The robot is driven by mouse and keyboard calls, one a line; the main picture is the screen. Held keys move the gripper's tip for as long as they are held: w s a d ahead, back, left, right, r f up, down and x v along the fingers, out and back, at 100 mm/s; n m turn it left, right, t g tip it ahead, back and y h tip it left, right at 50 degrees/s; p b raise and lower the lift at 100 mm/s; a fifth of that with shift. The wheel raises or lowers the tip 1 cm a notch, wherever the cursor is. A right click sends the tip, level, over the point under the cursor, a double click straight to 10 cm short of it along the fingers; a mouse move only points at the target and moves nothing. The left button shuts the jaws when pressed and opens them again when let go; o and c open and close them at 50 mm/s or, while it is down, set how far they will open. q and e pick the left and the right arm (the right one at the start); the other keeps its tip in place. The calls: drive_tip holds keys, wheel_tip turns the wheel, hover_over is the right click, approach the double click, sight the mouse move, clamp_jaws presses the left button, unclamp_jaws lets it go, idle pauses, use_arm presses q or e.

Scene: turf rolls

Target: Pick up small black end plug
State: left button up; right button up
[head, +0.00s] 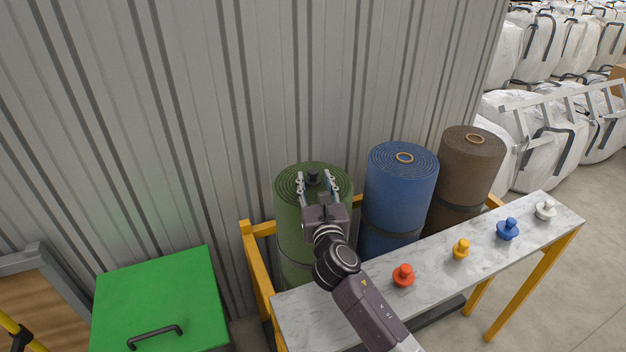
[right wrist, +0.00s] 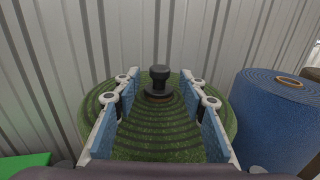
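The small black end plug (head: 313,177) stands upright at the centre of the top of the green turf roll (head: 290,215). In the right wrist view the plug (right wrist: 160,80) shows its round knob and wider base, sitting on the coiled green roll (right wrist: 150,147). My right gripper (head: 317,182) is over the top of the green roll. It is open, and its fingers point toward the plug. In the right wrist view the plug appears between and just beyond the fingertips, not gripped. My left gripper is not in view.
A blue roll (head: 385,195) and a brown roll (head: 470,165) stand to the right. A marble-topped bench (head: 432,270) in front bears red (head: 403,275), yellow (head: 461,249), blue (head: 508,229) and white (head: 545,210) plugs. A green lidded box (head: 155,295) is at left. A corrugated wall (head: 250,90) rises behind.

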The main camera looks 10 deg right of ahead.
drive_tip(key=shift+w, duration=1.35)
drive_tip(key=shift+s, duration=0.1)
drive_tip(key=shift+c, duration=0.6)
clamp_jaws()
drive_tip(key=shift+r, duration=0.1)
